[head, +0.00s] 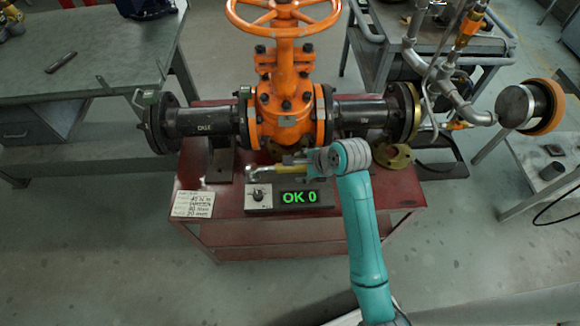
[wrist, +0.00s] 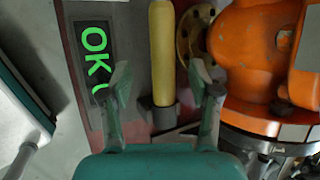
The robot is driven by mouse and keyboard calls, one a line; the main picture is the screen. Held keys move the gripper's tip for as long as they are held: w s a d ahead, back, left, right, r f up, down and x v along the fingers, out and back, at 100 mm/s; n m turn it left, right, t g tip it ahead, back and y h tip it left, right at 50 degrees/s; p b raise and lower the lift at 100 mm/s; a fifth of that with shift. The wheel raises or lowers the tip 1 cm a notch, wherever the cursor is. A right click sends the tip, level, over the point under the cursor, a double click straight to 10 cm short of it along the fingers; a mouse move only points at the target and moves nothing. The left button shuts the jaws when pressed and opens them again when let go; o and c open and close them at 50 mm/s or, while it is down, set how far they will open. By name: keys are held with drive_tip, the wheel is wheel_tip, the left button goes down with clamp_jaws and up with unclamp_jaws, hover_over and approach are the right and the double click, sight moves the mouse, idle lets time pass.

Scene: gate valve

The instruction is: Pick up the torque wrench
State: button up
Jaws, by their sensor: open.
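The torque wrench (head: 292,161) has a yellow handle and lies across the red cart (head: 395,200), in front of the orange gate valve (head: 286,100). A silvery part shows at its left end in the head view. In the wrist view the yellow handle (wrist: 162,55) runs upright through the picture, with a dark grey collar (wrist: 161,112) at its lower end. My gripper (head: 320,158) is at the wrench's right part. In the wrist view my gripper (wrist: 161,80) is open, with one finger on each side of the wrench. No contact is visible; the height gap cannot be told.
A box with a green "OK 0" display (head: 299,197) sits just in front of the wrench. Black flanged pipes (head: 205,122) flank the valve. A brass flange ring (head: 392,156) lies to the right.

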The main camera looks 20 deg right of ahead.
sight(291, 168)
drive_tip(key=shift+x, duration=3.5)
drive_tip(key=shift+w+a+r, duration=0.1)
drive_tip(key=shift+a, duration=0.1)
clamp_jaws()
drive_tip(key=shift+r, duration=0.1)
